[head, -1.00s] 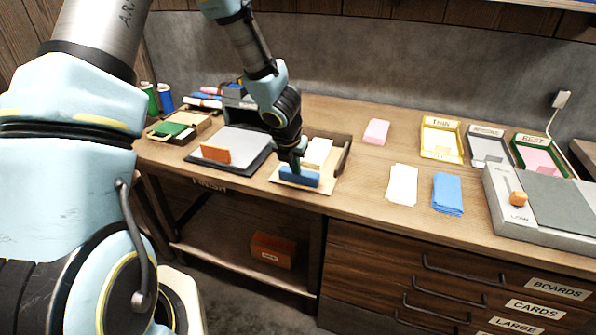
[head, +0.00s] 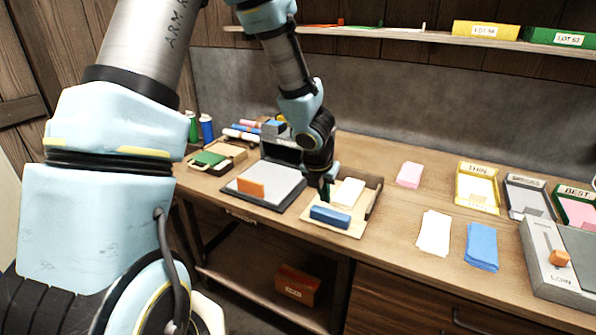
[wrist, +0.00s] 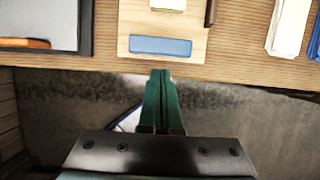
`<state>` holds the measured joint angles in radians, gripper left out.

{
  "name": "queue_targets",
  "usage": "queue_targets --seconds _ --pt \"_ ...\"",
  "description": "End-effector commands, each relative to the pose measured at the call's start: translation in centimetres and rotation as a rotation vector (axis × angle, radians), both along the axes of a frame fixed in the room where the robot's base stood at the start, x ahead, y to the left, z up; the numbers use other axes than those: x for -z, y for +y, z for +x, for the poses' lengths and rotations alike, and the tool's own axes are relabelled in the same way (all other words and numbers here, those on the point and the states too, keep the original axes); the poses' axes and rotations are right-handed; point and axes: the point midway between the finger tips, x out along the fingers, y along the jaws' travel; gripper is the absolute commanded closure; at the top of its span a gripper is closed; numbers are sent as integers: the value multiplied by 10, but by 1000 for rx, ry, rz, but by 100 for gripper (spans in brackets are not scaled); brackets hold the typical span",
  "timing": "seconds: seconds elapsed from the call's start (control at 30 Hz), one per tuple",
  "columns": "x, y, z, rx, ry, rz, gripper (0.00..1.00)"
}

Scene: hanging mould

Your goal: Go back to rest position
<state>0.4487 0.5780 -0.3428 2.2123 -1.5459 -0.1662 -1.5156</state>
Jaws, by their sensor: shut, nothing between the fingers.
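My gripper (head: 325,192) hangs over the workbench in the head view, just above the wooden board with the blue block. Its green fingers (wrist: 160,100) are pressed together and empty in the wrist view. The blue block (head: 330,217) lies on the pale wooden board (head: 352,228), in front of a white stack (head: 348,192). In the wrist view the blue block (wrist: 160,46) lies beyond the fingertips and apart from them.
White cards (head: 434,232), blue cards (head: 482,246) and a pink stack (head: 410,174) lie right. A shelf (head: 400,34) runs above. A grey device (head: 560,262) stands far right.

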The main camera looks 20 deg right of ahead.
Motion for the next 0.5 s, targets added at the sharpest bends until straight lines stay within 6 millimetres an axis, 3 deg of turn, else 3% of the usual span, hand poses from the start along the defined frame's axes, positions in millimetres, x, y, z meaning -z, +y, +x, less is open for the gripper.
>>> queue_targets --seconds 0.13,0.27,0.37,0.5 --pt "-5 6 4 63 -25 11 100" --pt "-26 32 16 331 -128 67 100" --pt "-47 67 22 663 -233 158 100" --pt "-70 127 12 1173 -342 320 100"
